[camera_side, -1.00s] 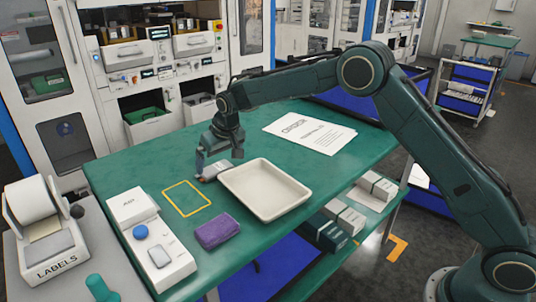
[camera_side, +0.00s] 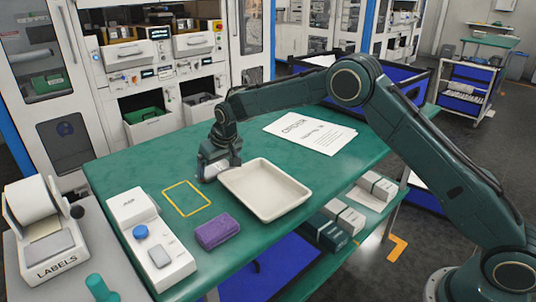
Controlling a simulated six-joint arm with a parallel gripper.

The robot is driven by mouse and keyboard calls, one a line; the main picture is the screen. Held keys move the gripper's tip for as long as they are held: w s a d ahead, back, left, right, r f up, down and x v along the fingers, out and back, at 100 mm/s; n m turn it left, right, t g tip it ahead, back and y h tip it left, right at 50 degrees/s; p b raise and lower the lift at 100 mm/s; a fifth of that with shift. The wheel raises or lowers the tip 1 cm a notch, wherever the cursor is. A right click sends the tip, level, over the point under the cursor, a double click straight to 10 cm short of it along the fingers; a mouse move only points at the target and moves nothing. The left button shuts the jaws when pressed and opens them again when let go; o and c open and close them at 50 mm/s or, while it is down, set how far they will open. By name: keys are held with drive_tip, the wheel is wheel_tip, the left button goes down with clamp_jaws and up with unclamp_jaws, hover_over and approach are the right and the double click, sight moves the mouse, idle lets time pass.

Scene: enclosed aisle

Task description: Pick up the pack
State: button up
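A small grey-white pack (camera_side: 214,172) lies on the green table between the yellow outlined rectangle and the left edge of the white tray. My gripper (camera_side: 211,171) points down right at the pack, with its fingers low around or against it. The gripper hides much of the pack. From this view I cannot tell whether the fingers are closed on it. The pack appears to rest on the table.
The white tray (camera_side: 232,190) is close to the gripper's right. The yellow outline (camera_side: 178,206) marks bare table at left. A purple block (camera_side: 212,232), a white device with a blue button (camera_side: 150,240) and paper sheets (camera_side: 310,132) also lie on the table.

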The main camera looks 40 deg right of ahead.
sight(219, 169)
drive_tip(key=shift+c, duration=0.7)
drive_tip(key=shift+r, duration=0.15)
wheel_tip(219, 169, up, 20)
idle(0.9)
drive_tip(key=shift+s, duration=0.15)
drive_tip(key=s+d+m, duration=0.1)
drive_tip(key=s+d, duration=0.2)
drive_tip(key=s, duration=1.2)
drive_tip(key=shift+s+d+r, duration=0.2)
drive_tip(key=shift+s+d, duration=0.2)
